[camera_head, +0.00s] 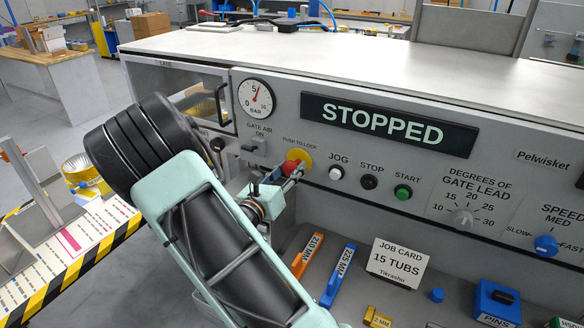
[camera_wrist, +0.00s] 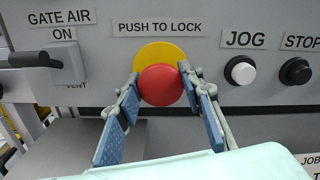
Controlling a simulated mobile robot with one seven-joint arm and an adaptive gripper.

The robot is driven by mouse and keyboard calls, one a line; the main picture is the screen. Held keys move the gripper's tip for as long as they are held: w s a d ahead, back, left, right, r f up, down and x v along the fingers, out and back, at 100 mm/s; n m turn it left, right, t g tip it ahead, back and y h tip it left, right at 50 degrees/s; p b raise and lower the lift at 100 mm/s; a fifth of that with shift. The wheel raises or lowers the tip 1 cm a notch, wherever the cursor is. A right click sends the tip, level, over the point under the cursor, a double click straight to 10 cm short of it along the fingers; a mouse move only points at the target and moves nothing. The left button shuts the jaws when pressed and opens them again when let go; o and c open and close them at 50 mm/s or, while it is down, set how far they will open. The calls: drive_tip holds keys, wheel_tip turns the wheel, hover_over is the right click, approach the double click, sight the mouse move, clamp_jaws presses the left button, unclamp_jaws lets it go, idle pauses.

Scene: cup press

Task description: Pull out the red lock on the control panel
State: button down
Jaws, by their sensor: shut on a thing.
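The red lock (camera_wrist: 161,85) is a round red button on a yellow disc (camera_wrist: 155,50), under a "PUSH TO LOCK" label on the grey control panel (camera_wrist: 210,20). In the head view the red lock (camera_head: 289,169) is partly covered by my fingers. My gripper (camera_wrist: 159,90) has one blue-padded finger on each side of the red button, with the fingertips against its left and right edges. In the head view my gripper (camera_head: 286,178) reaches the panel from the front left. The button's stem is hidden behind its head.
A "GATE AIR ON" lever (camera_wrist: 52,60) is close on the left. The white JOG button (camera_head: 336,173), black STOP button (camera_head: 369,181) and green START button (camera_head: 403,192) are on the right. The display (camera_head: 385,125) reads "STOPPED". Coloured blocks and a job card (camera_head: 398,262) sit below the panel.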

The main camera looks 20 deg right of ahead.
drive_tip(key=c, duration=1.3)
unclamp_jaws()
drive_tip(key=shift+s+a, duration=0.1)
drive_tip(key=shift+a, duration=0.05)
drive_tip(key=shift+o, duration=0.2)
drive_tip(key=v, duration=1.2)
